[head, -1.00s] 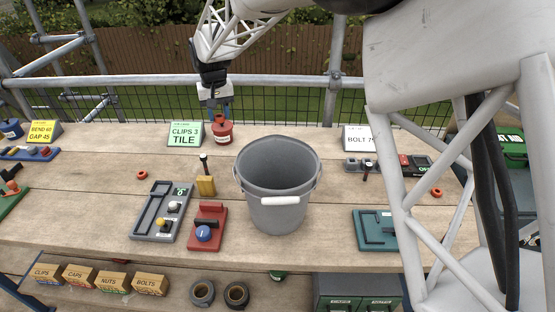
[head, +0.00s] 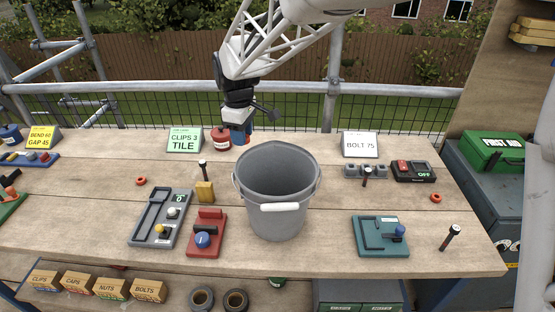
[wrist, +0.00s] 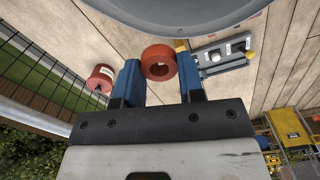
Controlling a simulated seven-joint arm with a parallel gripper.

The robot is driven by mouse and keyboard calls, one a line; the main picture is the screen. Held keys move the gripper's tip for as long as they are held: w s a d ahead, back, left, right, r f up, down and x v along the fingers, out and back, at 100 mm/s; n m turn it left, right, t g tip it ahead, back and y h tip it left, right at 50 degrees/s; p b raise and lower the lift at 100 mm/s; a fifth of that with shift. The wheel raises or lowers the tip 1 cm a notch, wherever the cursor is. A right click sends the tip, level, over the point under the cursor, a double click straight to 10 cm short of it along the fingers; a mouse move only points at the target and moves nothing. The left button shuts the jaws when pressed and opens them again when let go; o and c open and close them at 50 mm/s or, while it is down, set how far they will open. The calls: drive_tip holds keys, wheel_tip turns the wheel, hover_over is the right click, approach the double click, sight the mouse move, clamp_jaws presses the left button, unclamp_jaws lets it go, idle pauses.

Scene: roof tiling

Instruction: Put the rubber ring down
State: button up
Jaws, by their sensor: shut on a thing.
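My gripper (head: 240,136) is low over the back of the bench, behind the grey bucket and just right of the red tin (head: 221,139). In the wrist view its blue fingers (wrist: 158,80) are shut on an orange-red rubber ring (wrist: 158,62), which sits between the fingertips. The ring is held above the planks, close to the bucket's outside in that view. In the head view I cannot make out the held ring. Two other orange-red rings lie on the bench, one at left (head: 140,181) and one at right (head: 436,198).
The grey bucket (head: 275,212) stands mid-bench. Sign cards stand at the back, including a green one (head: 184,140) and a white one (head: 360,144). A grey tray (head: 143,222), a red block (head: 207,243) and a teal plate (head: 376,243) lie in front. Bare planks show right of the bucket.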

drive_tip(key=s+d+n, duration=0.7)
drive_tip(key=s+n, duration=0.2)
drive_tip(key=n, duration=0.1)
drive_tip(key=shift+d+f, duration=0.1)
drive_tip(key=shift+f, duration=2.85)
wheel_tip(320, 180, down, 14)
drive_tip(key=shift+f, duration=0.1)
drive_tip(key=shift+f, duration=1.9)
drive_tip(key=shift+f, duration=0.15)
